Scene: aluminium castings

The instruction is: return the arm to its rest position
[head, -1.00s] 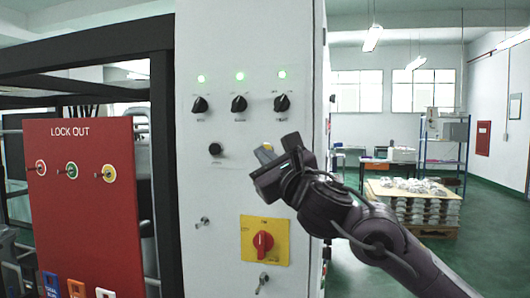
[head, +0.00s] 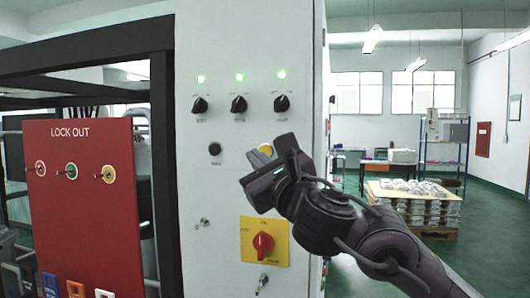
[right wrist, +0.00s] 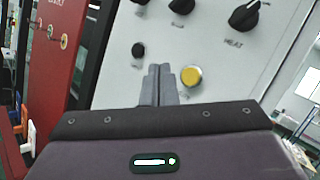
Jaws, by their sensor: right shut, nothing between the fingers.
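My right gripper (head: 262,160) is in front of the grey control panel (head: 200,260) in the head view, with my arm coming in from the lower right. In the right wrist view the fingers of my right gripper (right wrist: 157,84) are together with nothing between them. A yellow button (right wrist: 191,77) shows just right of the fingertips there; in the head view the yellow button (head: 265,149) is partly hidden by the gripper. I cannot tell the gap between fingers and panel. My left gripper is not in view.
The panel carries three black knobs (head: 239,104) under green lights, a black button (head: 215,149) and a red rotary switch (head: 263,242) on a yellow plate. A red lockout board (head: 90,220) stands left. A loaded pallet (head: 420,205) is far right, with open floor around.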

